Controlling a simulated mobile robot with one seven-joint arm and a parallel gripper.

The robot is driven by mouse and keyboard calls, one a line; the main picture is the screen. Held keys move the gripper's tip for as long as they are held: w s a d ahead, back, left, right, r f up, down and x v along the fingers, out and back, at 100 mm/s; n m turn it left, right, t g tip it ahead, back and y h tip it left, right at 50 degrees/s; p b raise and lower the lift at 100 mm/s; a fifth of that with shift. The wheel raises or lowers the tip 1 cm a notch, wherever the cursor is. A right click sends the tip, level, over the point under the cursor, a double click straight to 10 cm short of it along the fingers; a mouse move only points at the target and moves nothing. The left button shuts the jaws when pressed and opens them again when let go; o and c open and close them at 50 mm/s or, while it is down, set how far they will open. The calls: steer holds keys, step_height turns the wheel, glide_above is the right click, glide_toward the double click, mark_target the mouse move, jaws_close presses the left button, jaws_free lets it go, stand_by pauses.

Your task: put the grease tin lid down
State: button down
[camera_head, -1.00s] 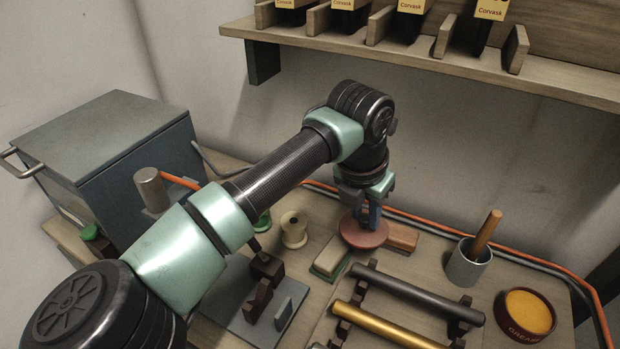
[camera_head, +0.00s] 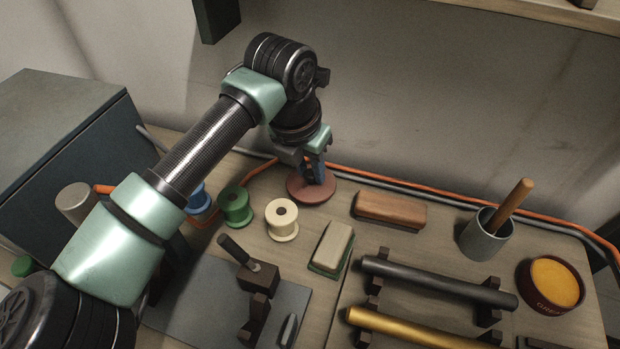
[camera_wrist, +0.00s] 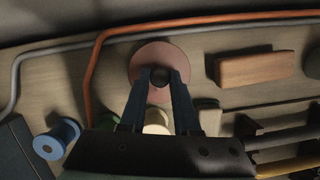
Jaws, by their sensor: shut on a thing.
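The grease tin lid (camera_head: 303,191) is a flat reddish-brown disc with a dark round knob. It is at the back of the bench, right of the cream spool, and looks to be at or just above the bench top. My gripper (camera_head: 314,178) points down over it. In the wrist view the lid (camera_wrist: 154,57) lies past the fingertips, and my gripper (camera_wrist: 160,77) is shut on its dark knob. Whether the lid's underside touches the wood is hard to tell. The open grease tin (camera_head: 553,284), with yellow grease, stands at the far right.
Green (camera_head: 235,206) and cream (camera_head: 282,219) spools stand left of the lid. A brown block (camera_head: 389,210) and a pale block (camera_head: 331,247) lie to its right. An orange cable (camera_wrist: 95,70) runs close behind. A grey cup (camera_head: 484,236) and two bars on rests are further right.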

mark_target(300, 197)
steer(key=shift+f+b, duration=0.45)
steer(key=shift+f, duration=0.85)
steer(key=shift+f, duration=0.1)
steer(key=c, duration=0.6)
jaws_free()
steer(key=shift+c, duration=0.2)
steer(key=p+v, duration=0.1)
steer(key=v, duration=1.1)
steer(key=shift+s, duration=0.1)
